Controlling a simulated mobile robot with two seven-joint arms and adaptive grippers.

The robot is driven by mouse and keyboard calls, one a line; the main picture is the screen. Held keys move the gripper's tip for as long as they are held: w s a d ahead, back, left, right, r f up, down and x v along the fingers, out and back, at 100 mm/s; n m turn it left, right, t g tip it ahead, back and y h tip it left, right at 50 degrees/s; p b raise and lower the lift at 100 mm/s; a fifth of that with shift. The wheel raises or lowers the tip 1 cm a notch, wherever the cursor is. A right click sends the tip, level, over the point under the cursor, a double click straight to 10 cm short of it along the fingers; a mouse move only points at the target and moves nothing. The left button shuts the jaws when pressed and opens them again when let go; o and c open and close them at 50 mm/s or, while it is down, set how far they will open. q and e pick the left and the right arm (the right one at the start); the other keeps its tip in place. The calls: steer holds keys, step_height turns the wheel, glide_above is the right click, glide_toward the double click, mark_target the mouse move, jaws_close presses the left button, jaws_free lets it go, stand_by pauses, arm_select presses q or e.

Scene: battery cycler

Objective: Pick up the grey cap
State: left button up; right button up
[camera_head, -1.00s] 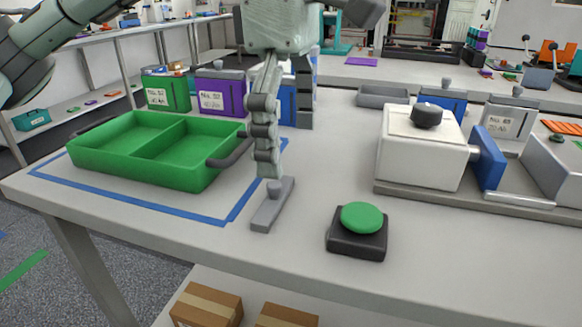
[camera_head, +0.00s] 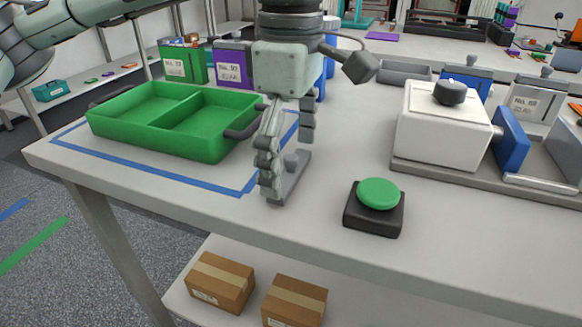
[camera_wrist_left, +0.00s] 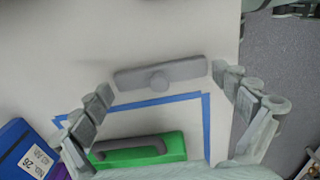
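The grey cap (camera_head: 295,182) is a flat grey bar with a small round knob. It lies on the table to the right of the green tray, outside the blue tape. My left gripper (camera_head: 288,163) hangs above it, pointing down, with one finger partly in front of it. In the left wrist view the grey cap (camera_wrist_left: 185,71) lies between and beyond the spread, empty fingers of the left gripper (camera_wrist_left: 163,86), with clear gaps at both ends. Contact cannot be seen. My right gripper is not in view.
The green tray (camera_head: 128,101) stands left of the gripper, its dark handle close by. A black box with a green button (camera_head: 378,193) stands right, near the table's front edge. A white box (camera_head: 440,137) with a black knob stands behind it. Labelled green and purple boxes stand behind the tray.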

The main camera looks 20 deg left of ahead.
arm_select(q)
steer(key=shift+s, duration=0.1)
steer(key=c, duration=0.8)
steer(key=shift+f, duration=0.1)
steer(key=shift+c, duration=0.2)
